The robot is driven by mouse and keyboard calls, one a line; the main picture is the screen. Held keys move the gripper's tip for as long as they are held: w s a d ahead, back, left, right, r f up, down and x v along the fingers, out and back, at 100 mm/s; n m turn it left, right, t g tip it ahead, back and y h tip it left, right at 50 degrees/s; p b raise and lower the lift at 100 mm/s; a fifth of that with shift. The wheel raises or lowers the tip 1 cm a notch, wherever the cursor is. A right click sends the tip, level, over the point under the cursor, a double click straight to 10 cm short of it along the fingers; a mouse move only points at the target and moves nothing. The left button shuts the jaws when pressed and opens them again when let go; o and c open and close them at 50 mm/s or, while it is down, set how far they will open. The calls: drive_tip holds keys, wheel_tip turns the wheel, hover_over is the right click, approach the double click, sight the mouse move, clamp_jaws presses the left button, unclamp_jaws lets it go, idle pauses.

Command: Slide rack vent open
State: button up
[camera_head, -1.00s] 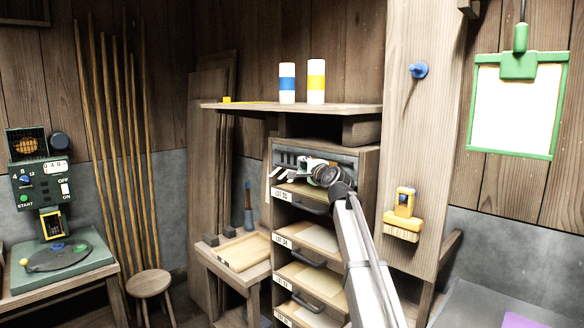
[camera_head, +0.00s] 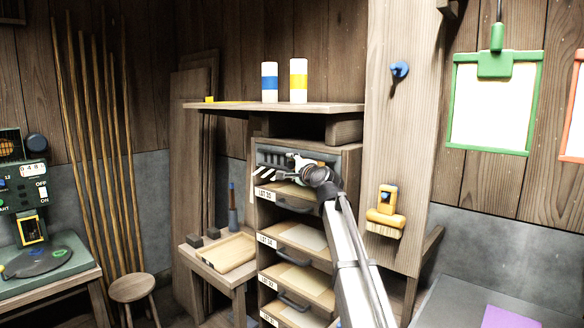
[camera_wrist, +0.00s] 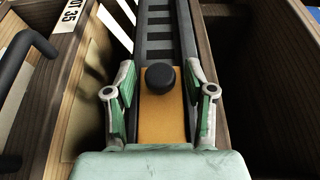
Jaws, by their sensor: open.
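The rack vent is a dark slatted grille at the top of the wooden rack (camera_head: 349,160), partly hidden behind my gripper in the head view. In the wrist view the slatted vent (camera_wrist: 160,38) runs away from me, with an orange-brown slide plate (camera_wrist: 160,118) at its near end. A round black knob (camera_wrist: 160,78) stands on the plate. My gripper (camera_wrist: 159,88) is open, with one green-and-grey finger on each side of the knob. I see gaps between the fingers and the knob. In the head view my gripper (camera_head: 299,164) is at the vent.
Labelled drawers with dark handles (camera_head: 294,257) lie below the vent. A post with a yellow brush (camera_head: 385,220) stands at right. A low table (camera_head: 236,275) stands at left.

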drive_tip(key=v, duration=1.2)
